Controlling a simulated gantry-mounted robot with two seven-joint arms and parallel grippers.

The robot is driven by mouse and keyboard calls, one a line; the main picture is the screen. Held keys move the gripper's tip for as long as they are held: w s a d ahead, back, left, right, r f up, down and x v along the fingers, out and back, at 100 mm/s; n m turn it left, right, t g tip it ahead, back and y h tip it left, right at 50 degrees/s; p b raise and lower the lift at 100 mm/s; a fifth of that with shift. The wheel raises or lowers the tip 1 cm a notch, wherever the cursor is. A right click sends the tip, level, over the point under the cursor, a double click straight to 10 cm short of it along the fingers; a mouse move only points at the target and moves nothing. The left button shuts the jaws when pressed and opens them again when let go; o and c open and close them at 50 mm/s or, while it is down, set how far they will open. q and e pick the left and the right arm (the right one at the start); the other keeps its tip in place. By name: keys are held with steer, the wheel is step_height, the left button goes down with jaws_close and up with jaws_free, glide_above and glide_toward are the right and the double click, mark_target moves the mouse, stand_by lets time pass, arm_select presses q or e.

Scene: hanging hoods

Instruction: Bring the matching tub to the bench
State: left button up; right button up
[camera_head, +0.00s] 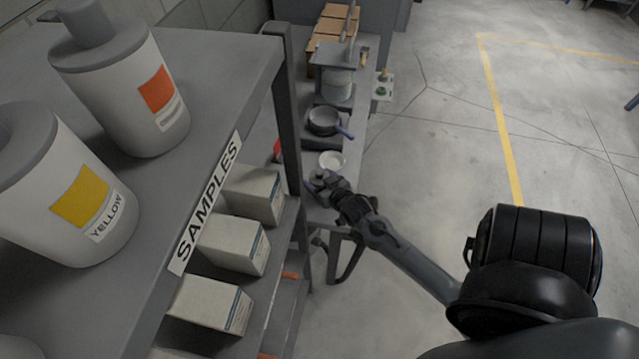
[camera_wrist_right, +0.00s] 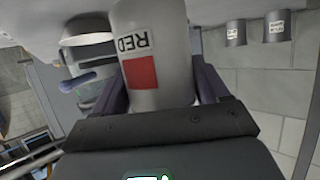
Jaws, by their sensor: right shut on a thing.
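My right gripper (camera_wrist_right: 160,92) is shut on a white tub (camera_wrist_right: 150,35) in the right wrist view. The tub bears a red square and the word RED, and its sides lie between the two fingers. In the head view my right gripper (camera_head: 325,184) is at the near end of a narrow bench (camera_head: 354,131); the held tub is hard to make out there, and I cannot tell whether it touches the bench. Two white bottle-like containers with grey tops stand on the near shelf: one labelled YELLOW (camera_head: 118,232), one with an orange-red square (camera_head: 178,125). My left gripper is not in view.
A dark pan (camera_head: 322,121) with a blue handle and a white round dish (camera_head: 331,160) are on the bench. A SAMPLES rack (camera_head: 235,70) with white boxes (camera_head: 240,243) stands at left. Open floor (camera_head: 430,140) lies to the right.

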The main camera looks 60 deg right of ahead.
step_height(320, 180, down, 2)
steer(key=shift+f, duration=0.1)
steer(key=o, duration=1.2)
steer(key=shift+f, duration=0.1)
steer(key=shift+o, duration=0.2)
